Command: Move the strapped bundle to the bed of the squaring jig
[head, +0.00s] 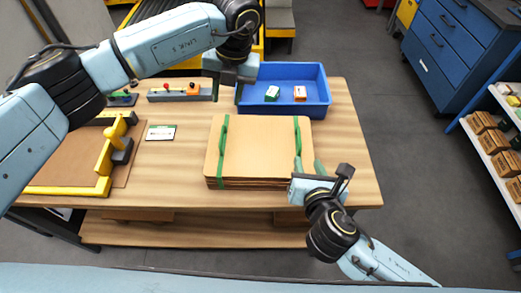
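The strapped bundle (259,149) is a stack of flat tan cardboard blanks with two green straps, lying on the wooden table right of centre. The squaring jig has yellow fences (70,190) and a brown bed (79,160); it is at the table's left, partly hidden by my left arm. My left gripper (227,92) hangs above the table behind the bundle's far left part, fingers apart and empty. My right gripper (309,167) is at the bundle's near right corner, close to the right strap (297,135). Its fingers look apart; I cannot tell whether they touch the strap.
A blue tray (318,109) with a green and an orange-white box stands behind the bundle. A small label card (160,133) and a grey fixture (165,95) lie between jig and tray. Blue drawers (440,45) and a shelf of small boxes stand right, off the table.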

